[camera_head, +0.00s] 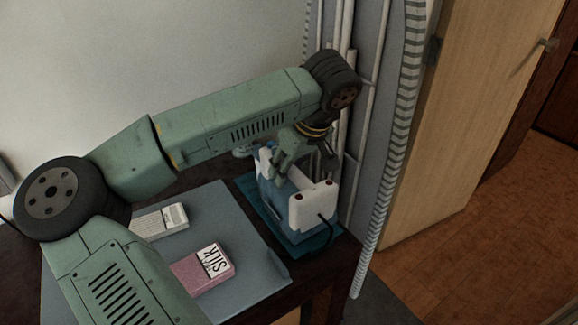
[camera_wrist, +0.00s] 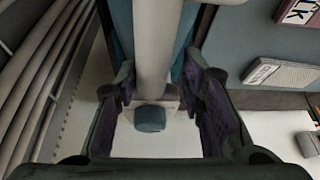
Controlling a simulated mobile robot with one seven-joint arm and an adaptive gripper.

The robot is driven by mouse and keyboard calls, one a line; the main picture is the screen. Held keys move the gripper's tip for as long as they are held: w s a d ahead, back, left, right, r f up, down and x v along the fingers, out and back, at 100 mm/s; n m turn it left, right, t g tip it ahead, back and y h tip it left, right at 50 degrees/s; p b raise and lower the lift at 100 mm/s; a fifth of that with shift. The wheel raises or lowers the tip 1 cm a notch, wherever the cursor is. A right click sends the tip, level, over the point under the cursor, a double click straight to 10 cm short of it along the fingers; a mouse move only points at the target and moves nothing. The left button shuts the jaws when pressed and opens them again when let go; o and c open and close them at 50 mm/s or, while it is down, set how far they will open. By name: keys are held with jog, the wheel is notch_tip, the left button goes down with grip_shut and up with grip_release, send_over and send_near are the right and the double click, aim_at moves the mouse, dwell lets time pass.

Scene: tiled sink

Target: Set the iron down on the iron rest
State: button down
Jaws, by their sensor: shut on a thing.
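The iron (camera_head: 313,207), white with a blue body and a dark cord at its heel, is at the table's far right corner in the head view. My gripper (camera_head: 284,168) reaches down from above and is shut on its handle. In the wrist view the pale handle (camera_wrist: 155,45) runs between the two fingers of my gripper (camera_wrist: 158,100). The teal iron rest (camera_head: 250,191) lies beneath the iron, which hides most of it. The iron is over the rest; I cannot tell whether its underside touches it.
A grey-blue mat (camera_head: 240,245) covers much of the dark table. On it lie a pink box marked SILK (camera_head: 195,275) and a white box (camera_head: 160,221). Pale pipes (camera_head: 358,130) and a striped hose (camera_head: 400,130) stand close behind the iron.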

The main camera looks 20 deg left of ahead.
jog(key=shift+f+b, duration=0.3)
jog(key=shift+b, duration=0.15)
dwell(0.6)
jog(key=c, duration=1.4)
grip_release()
jog(key=o, duration=0.4)
jog(key=shift+o, duration=0.2)
jog(key=shift+s+f, duration=0.1)
jog(key=shift+f, duration=0.05)
jog(key=v, duration=1.2)
